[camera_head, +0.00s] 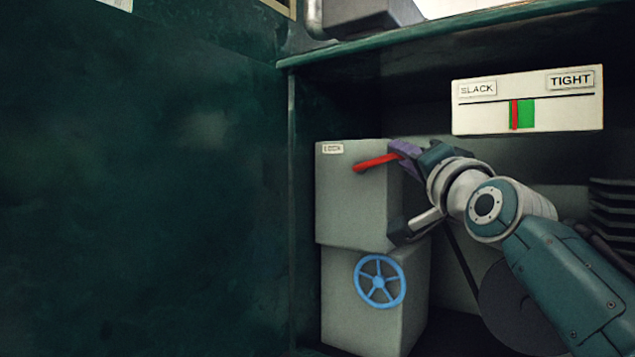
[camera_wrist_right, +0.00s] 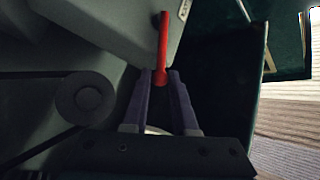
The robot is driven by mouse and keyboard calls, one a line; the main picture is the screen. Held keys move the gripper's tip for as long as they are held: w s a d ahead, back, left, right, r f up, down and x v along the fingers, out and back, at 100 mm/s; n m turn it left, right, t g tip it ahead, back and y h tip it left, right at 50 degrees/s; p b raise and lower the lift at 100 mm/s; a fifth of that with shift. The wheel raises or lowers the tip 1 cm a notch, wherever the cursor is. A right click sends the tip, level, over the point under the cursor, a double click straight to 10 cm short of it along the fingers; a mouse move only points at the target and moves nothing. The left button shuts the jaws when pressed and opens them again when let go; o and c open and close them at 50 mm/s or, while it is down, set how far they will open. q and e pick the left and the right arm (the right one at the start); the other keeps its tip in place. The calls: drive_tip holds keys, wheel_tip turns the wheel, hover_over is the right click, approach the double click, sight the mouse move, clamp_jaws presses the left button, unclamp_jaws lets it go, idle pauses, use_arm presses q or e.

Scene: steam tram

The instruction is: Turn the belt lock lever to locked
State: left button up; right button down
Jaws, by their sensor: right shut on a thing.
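The red belt lock lever (camera_head: 375,162) sits on the front of the upper grey box (camera_head: 350,205), below a small plate that reads "LOCK" (camera_head: 333,149). In the head view it lies nearly level, with its right end slightly higher. My right gripper (camera_head: 402,151) is shut on the lever's right end. In the right wrist view the lever (camera_wrist_right: 162,45) runs away from between the purple fingers (camera_wrist_right: 160,88) of that gripper. My left gripper is not in view.
A blue handwheel (camera_head: 380,282) is on the lower grey box (camera_head: 340,310), below the lever. A gauge (camera_head: 480,118) marked SLACK and TIGHT hangs at upper right, its red mark at the green zone's left edge. A dark green wall (camera_head: 140,180) fills the left.

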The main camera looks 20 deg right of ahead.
drive_tip(key=shift+f+m+t+h+b, duration=1.1)
drive_tip(key=shift+f+m+b, duration=0.65)
drive_tip(key=shift+b, duration=1.8)
drive_tip(key=shift+r+m, duration=0.25)
drive_tip(key=c, duration=0.9)
unclamp_jaws()
drive_tip(key=v, duration=1)
drive_tip(key=shift+r, duration=0.1)
